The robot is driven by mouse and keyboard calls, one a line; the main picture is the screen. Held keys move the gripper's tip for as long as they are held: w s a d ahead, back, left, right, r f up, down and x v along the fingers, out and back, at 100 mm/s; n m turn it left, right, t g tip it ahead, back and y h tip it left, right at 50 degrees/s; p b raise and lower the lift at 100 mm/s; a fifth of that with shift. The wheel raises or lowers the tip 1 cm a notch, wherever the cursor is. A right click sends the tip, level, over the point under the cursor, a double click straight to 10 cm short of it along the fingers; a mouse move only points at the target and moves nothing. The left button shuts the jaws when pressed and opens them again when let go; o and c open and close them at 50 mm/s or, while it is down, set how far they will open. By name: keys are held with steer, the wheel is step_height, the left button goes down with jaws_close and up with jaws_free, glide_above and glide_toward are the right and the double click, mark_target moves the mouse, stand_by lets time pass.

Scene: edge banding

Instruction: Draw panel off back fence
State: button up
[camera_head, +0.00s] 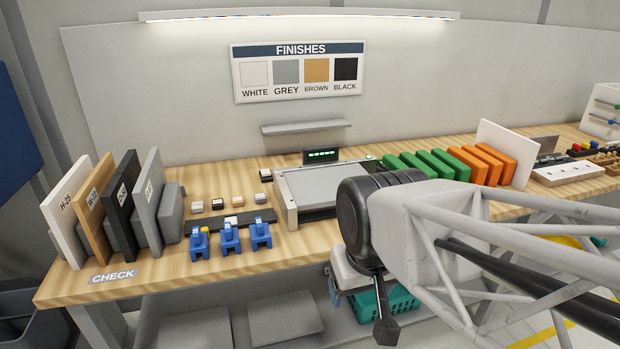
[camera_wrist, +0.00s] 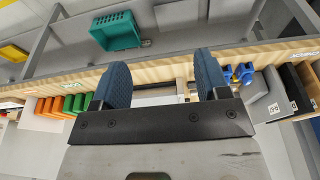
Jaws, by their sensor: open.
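A flat grey panel (camera_head: 330,184) lies in a metal-framed fixture near the middle of the bench in the head view. The raised back edge of the fixture (camera_head: 318,166) runs along the panel's far side; I cannot tell whether the two touch. My arm covers the panel's right front part. In the wrist view my gripper (camera_wrist: 162,68) is open, with its two blue fingers apart and nothing seen held between them. A pale strip, probably the panel (camera_wrist: 156,97), shows between the fingers near the bench's wooden front edge. The head view does not show the fingertips clearly.
Labelled upright boards (camera_head: 110,205) and blue clamp-like pieces (camera_head: 229,237) stand left of the fixture. Green blocks (camera_head: 427,164) and orange blocks (camera_head: 483,163) stand right of it. A teal basket (camera_wrist: 115,31) sits on the shelf below.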

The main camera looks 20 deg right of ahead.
steer(key=shift+w, duration=0.1)
steer(key=c, duration=0.5)
steer(key=shift+w+r, duration=0.15)
steer(key=shift+w, duration=0.15)
steer(key=shift+c, duration=1.1)
steer(key=w, duration=0.3)
steer(key=w+d, duration=0.1)
steer(key=w, duration=0.3)
steer(key=w+r, duration=0.1)
steer(key=w, duration=0.2)
steer(key=shift+w+d, duration=0.15)
steer(key=shift+d, duration=0.2)
jaws_close()
steer(key=w+d+f, duration=0.4)
steer(key=w, duration=0.7)
steer(key=w+d+f, duration=0.4)
steer(key=w+f, duration=0.1)
steer(key=w, duration=0.6)
steer(key=w+d+f, duration=0.4)
steer(key=w, duration=0.7)
steer(key=shift+w+f+g, duration=0.15)
steer(key=shift+w+g, duration=0.15)
steer(key=shift+w, duration=0.1)
